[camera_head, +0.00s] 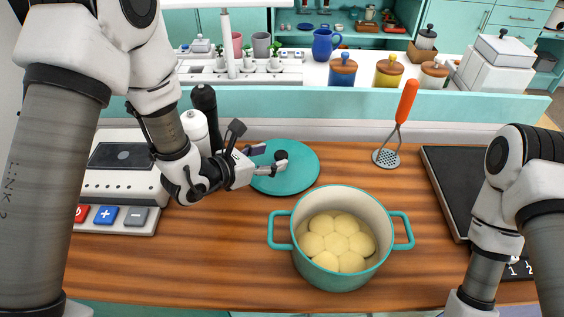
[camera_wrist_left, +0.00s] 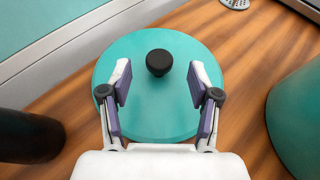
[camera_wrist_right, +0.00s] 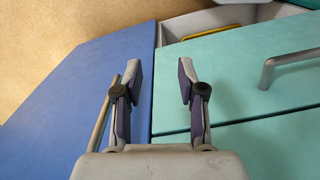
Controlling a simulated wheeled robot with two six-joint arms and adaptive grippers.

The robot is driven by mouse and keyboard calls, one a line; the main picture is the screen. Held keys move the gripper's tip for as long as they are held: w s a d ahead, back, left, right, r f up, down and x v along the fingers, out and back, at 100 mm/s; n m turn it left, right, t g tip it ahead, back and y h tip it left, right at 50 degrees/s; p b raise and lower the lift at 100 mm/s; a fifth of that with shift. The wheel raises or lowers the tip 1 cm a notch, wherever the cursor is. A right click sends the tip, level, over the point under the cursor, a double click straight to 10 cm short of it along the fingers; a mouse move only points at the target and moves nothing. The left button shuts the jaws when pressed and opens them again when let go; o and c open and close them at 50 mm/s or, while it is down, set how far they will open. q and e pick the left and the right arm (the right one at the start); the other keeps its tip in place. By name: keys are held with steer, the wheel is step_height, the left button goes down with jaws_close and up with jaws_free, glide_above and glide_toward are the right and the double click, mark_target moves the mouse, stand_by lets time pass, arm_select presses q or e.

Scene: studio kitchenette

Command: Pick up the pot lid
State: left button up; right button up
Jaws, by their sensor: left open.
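The teal pot lid (camera_head: 293,179) lies flat on the wooden counter, behind and left of the pot. Its black knob (camera_head: 280,155) points up. In the left wrist view the lid (camera_wrist_left: 150,121) fills the middle, with the knob (camera_wrist_left: 159,62) just beyond the fingertips. My left gripper (camera_head: 268,160) is open and empty over the lid, its fingers apart and pointing toward the knob. My right gripper (camera_wrist_right: 158,75) is open and empty in the right wrist view, in front of blue and teal cabinet fronts. In the head view its fingers are out of sight.
The teal pot (camera_head: 335,278) with several pale round pieces stands at front centre. Dark and white mills (camera_head: 204,112) stand close behind my left wrist. A masher (camera_head: 387,157) leans behind the pot. A scale (camera_head: 118,185) is at left, a dark cooktop (camera_head: 450,180) at right.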

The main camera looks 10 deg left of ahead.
mark_target(280, 155)
arm_select(q)
steer(key=x, duration=0.3)
steer(key=shift+w+d+f, duration=0.1)
steer(key=shift+w+f, duration=0.1)
jaws_close()
